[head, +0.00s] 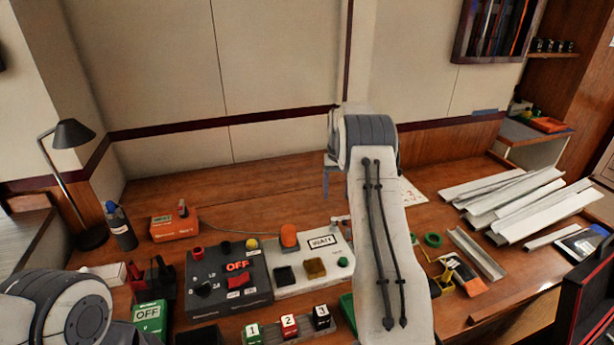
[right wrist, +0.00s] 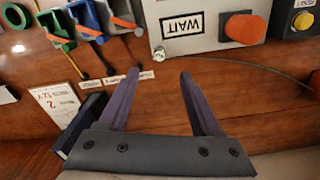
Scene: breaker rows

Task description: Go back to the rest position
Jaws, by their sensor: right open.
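My right arm reaches over the bench in the head view, and part of its open gripper (head: 333,180) shows beside the wrist, near the back of the bench. In the right wrist view the same gripper (right wrist: 160,74) has two purple-grey fingers spread apart with nothing between them. Its fingers point toward a pale box labelled WAIT (right wrist: 205,28) and appear clear of it. The box (head: 335,262) carries an orange button and stands at the middle of the bench in the head view. My left arm shows only as a joint at the lower left; its gripper is out of view.
A dark panel marked OFF (head: 228,281) stands left of the pale box. Numbered blocks (head: 289,326) sit at the front. An orange box (head: 174,226), a bottle (head: 121,228) and a lamp (head: 72,135) are at left. Pale channels (head: 515,200) lie at right. The back left bench is clear.

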